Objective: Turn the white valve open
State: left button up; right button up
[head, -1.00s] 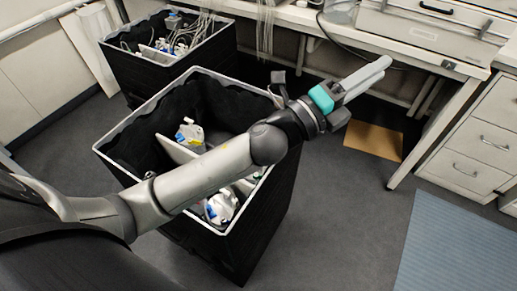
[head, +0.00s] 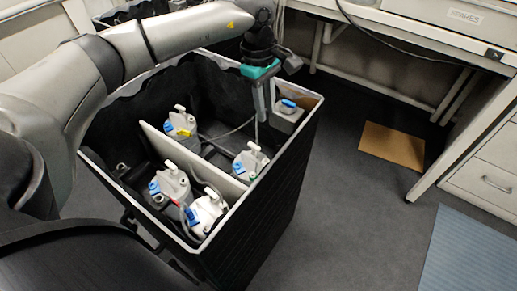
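Several whitish canisters with white valve handles and blue parts stand in the near black bin (head: 275,180). One canister (head: 180,127) is at the back left, one (head: 173,187) at the front left, one (head: 250,162) at the right and one (head: 289,108) in the far right corner. The whitest canister (head: 206,212) is at the front. I cannot tell which valve the task means, or how its handle is set. My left gripper (head: 264,115) points down over the bin's far right part, beside the corner canister. Whether its fingers are apart is unclear. My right gripper is not in view.
The bin has a pale rim and a white divider (head: 165,147) inside. Thin tubes run among the canisters. A white bench with drawers (head: 490,185) stands at right. A brown sheet (head: 392,145) and a blue mat (head: 468,255) lie on open grey floor.

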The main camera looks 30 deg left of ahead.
pick_arm(q)
jog(key=a+y, duration=0.1)
jog(key=a, duration=0.2)
jog(key=b, duration=0.5)
send_near(254, 146)
notch_tip(254, 146, down, 7)
jog(key=shift+w+d+f, duration=0.1)
jog(key=shift+w, duration=0.1)
jog(key=shift+f+b, duration=0.4)
jog(key=shift+f, duration=0.7)
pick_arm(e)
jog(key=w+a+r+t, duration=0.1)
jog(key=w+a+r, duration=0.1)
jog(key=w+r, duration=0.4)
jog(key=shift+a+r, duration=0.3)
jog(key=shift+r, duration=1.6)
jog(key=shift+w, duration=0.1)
pick_arm(q)
grip_shut()
